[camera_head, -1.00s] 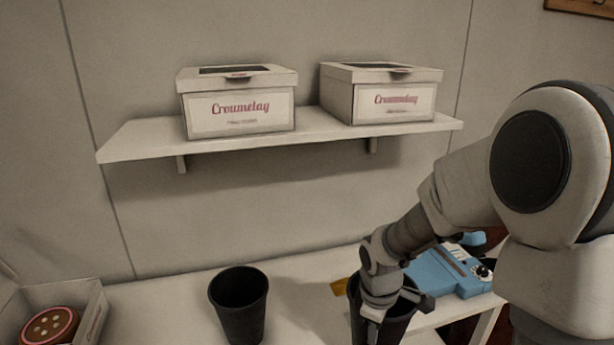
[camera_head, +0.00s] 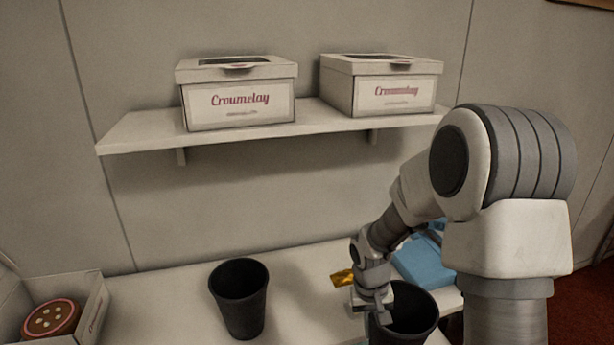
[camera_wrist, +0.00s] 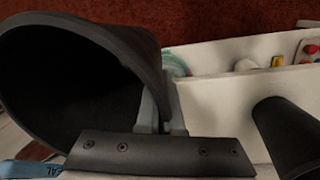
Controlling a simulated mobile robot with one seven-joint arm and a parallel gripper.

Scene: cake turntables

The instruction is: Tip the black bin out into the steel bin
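A black bin (camera_head: 405,318) is at my gripper on the right side of the table. My gripper (camera_head: 372,300) is at its left rim. In the wrist view the same bin (camera_wrist: 60,85) fills the left side, its mouth open and its inside too dark to read. The gripper's pale fingers (camera_wrist: 160,108) lie on both sides of its wall and look shut on it. A second dark bin (camera_head: 239,300) stands upright on the table to the left, and also shows in the wrist view (camera_wrist: 288,138). It looks black; no plainly steel-coloured bin shows.
A blue device (camera_head: 424,262) and a small yellow piece (camera_head: 343,278) lie behind the held bin. An open box with a round cake (camera_head: 50,320) is at the far left. A wall shelf (camera_head: 150,133) above carries two lidded boxes. The table between the bins is clear.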

